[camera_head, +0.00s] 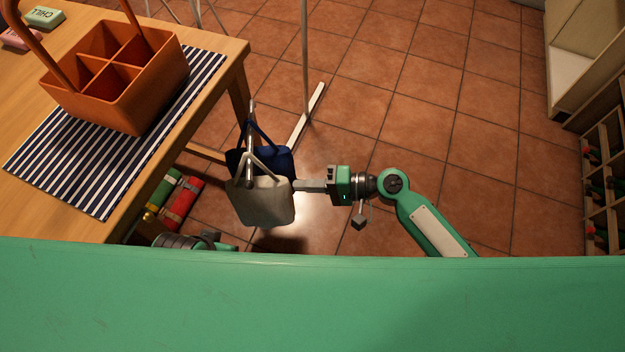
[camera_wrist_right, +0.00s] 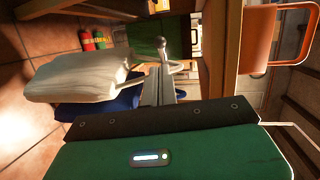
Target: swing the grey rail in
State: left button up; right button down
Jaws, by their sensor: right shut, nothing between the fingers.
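The grey rail (camera_head: 250,125) is a thin metal bar that runs out over the floor beside the table and ends in a small ball; the ball end also shows in the wrist view (camera_wrist_right: 163,48). A pale grey bag (camera_head: 265,205) and a dark blue bag (camera_head: 279,160) hang at it by their straps. My right gripper (camera_head: 297,186) is shut and empty, its tips close to the pale bag's right side; I cannot tell whether they touch. In the wrist view the shut fingers (camera_wrist_right: 160,85) point toward the rail. My left gripper is hidden; only part of that arm shows at lower left.
A wooden table (camera_head: 225,75) at left carries an orange caddy (camera_head: 125,105) on a striped mat (camera_head: 85,180). Red and green rolls (camera_head: 180,203) lie below its edge. A pale post (camera_head: 304,50) stands behind the bags. Tiled floor is open at right, before a bottle rack (camera_head: 603,190).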

pick_arm(q)
jog(key=shift+w+f, duration=0.1)
jog(key=shift+f, duration=0.2)
pick_arm(e)
jog(key=x, duration=0.9)
jog(key=shift+a, duration=0.35)
jog(key=shift+f, duration=0.1)
